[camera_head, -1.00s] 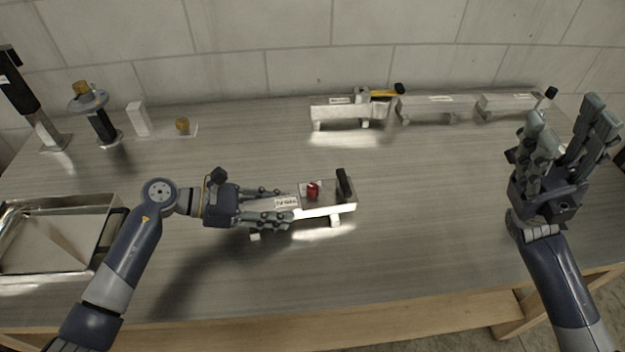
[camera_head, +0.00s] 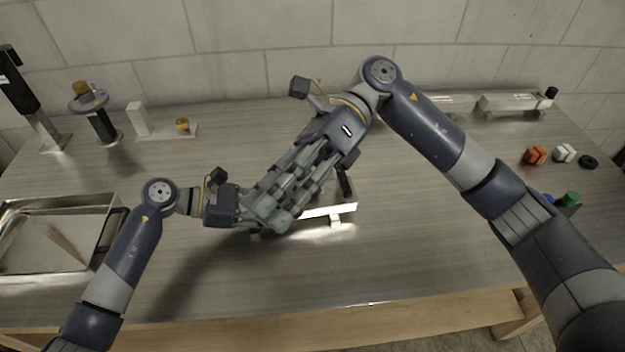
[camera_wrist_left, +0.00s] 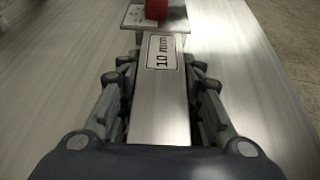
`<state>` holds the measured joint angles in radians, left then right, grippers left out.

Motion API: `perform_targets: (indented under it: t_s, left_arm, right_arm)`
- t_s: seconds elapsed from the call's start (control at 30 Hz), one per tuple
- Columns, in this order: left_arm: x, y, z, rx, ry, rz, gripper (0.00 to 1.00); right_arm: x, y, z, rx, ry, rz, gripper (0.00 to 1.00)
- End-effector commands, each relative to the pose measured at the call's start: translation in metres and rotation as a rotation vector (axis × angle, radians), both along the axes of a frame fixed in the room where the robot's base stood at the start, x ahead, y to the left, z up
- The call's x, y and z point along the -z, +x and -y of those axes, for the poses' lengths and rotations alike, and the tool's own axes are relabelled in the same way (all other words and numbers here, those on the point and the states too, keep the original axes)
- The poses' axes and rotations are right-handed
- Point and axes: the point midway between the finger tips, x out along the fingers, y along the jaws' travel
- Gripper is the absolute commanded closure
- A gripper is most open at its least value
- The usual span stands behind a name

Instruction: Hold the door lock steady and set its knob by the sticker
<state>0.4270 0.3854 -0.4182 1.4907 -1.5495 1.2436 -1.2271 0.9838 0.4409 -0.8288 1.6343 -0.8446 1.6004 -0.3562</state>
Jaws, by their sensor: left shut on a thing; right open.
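The door lock (camera_head: 328,210) is a bright aluminium bar with a black upright end piece (camera_head: 346,184). Its red knob (camera_wrist_left: 156,10) shows at the top of the left wrist view, beyond a white sticker (camera_wrist_left: 166,52) that appears to read "10 mm". My left gripper (camera_wrist_left: 160,85) is shut on the bar, with fingers along both sides. My right gripper (camera_head: 268,208) is open above the lock, fingers pointing down-left. In the head view it hides the knob, the sticker and my left fingertips. I cannot tell whether it touches the lock.
A shallow metal tray (camera_head: 58,275) is at the left. A mounted black post with a disc (camera_head: 90,100) stands at the back left. Another aluminium piece (camera_head: 510,103) is at the back right. Orange (camera_head: 535,155) and white (camera_head: 564,153) knobs lie at right. The front middle is clear.

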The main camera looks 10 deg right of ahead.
Motion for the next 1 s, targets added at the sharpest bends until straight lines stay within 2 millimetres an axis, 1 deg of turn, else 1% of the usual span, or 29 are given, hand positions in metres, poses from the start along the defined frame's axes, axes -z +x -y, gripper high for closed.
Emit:
perform_targets:
  t_s: [0.03,0.13,0.27,0.3,0.43,0.5,0.6,0.7,0.83,0.93,1.0]
  left_arm:
    - [0.0,0.001,0.0,-0.002,0.0,0.0,1.0]
    - [0.0,0.001,0.0,-0.002,0.0,0.0,1.0]
    - [0.0,0.001,0.0,-0.002,0.0,0.0,1.0]
    - [0.0,0.001,0.0,-0.002,0.0,0.0,1.0]
    - [0.0,0.001,0.0,-0.002,0.0,0.0,1.0]
    - [0.0,0.001,0.0,-0.002,0.0,0.0,1.0]
    - [0.0,0.001,0.0,-0.002,0.0,0.0,1.0]
    - [0.0,0.0,0.0,-0.002,0.0,0.0,1.0]
    - [0.0,0.0,0.0,-0.002,0.0,0.0,1.0]
    - [0.0,0.0,0.0,-0.001,0.0,-0.001,1.0]
    - [0.0,0.0,0.0,-0.001,0.0,0.0,1.0]
  right_arm:
    - [0.008,0.007,-0.005,-0.012,-0.063,0.079,0.59]
    - [0.028,0.023,-0.009,-0.032,-0.192,0.23,0.59]
    - [0.048,0.054,-0.003,-0.053,-0.372,0.43,0.59]
    - [0.052,0.066,0.002,-0.06,-0.429,0.493,0.59]
    - [0.058,0.104,0.022,-0.071,-0.608,0.677,0.59]
    - [0.056,0.123,0.034,-0.073,-0.692,0.759,0.59]
    - [0.051,0.145,0.049,-0.074,-0.788,0.848,0.59]
    - [0.045,0.159,0.06,-0.074,-0.853,0.906,0.59]
    - [0.045,0.167,0.067,-0.075,-0.889,0.937,0.59]
    - [0.054,0.168,0.068,-0.076,-0.895,0.938,0.59]
    - [0.065,0.167,0.068,-0.075,-0.893,0.937,0.59]
